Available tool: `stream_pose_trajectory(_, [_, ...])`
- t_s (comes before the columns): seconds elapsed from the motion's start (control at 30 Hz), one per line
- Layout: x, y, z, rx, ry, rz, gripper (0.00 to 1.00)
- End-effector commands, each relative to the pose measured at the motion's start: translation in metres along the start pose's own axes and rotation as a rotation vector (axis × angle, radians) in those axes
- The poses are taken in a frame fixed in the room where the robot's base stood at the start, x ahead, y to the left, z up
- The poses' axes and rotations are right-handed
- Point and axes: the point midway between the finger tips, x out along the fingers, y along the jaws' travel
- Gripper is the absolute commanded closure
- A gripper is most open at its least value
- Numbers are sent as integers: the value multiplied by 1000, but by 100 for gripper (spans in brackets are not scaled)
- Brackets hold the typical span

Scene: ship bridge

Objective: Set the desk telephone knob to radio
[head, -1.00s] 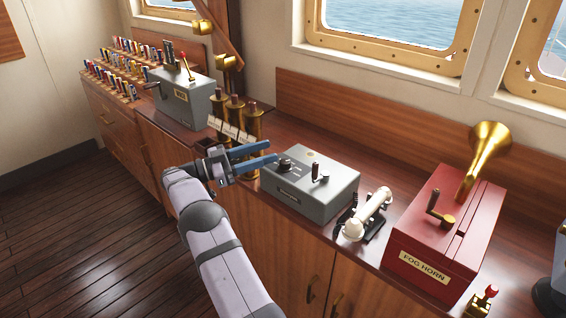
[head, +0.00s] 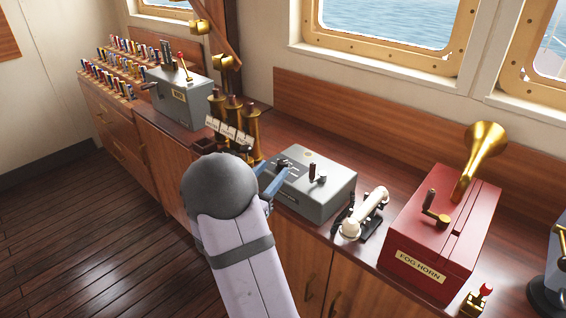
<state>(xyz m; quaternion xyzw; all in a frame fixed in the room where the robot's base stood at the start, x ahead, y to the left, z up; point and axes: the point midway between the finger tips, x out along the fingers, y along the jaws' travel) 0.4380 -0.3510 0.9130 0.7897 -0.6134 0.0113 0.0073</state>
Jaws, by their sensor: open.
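The desk telephone (head: 325,194) is a grey box on the wooden counter, with a dark knob (head: 283,164) at its left and a crank (head: 315,175) to the right of the knob. A cream handset (head: 365,212) lies on a black cradle beside it. My gripper (head: 275,178) is open, its blue fingers at the left part of the box, close to the knob. My arm hides most of the gripper. I cannot tell whether the fingers touch the knob, and the knob's markings are too small to read.
A red fog horn box (head: 440,235) with a brass horn stands to the right. Brass cylinders (head: 232,122) with labels stand close on the left. A grey lever box (head: 182,98) is farther left. Bare counter (head: 385,165) lies behind the telephone.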

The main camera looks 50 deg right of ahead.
Motion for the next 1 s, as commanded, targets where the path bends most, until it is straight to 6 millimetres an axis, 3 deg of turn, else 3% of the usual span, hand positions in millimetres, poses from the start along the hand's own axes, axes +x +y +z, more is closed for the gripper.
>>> stream_pose_trajectory(0.23, [-8, 7, 6, -1, -27, -26, 55])
stream_pose_trajectory(0.43, [-2, 7, 7, -1, -28, -24, 55])
stream_pose_trajectory(1.0, [60, 6, 8, -2, -27, -23, 55])
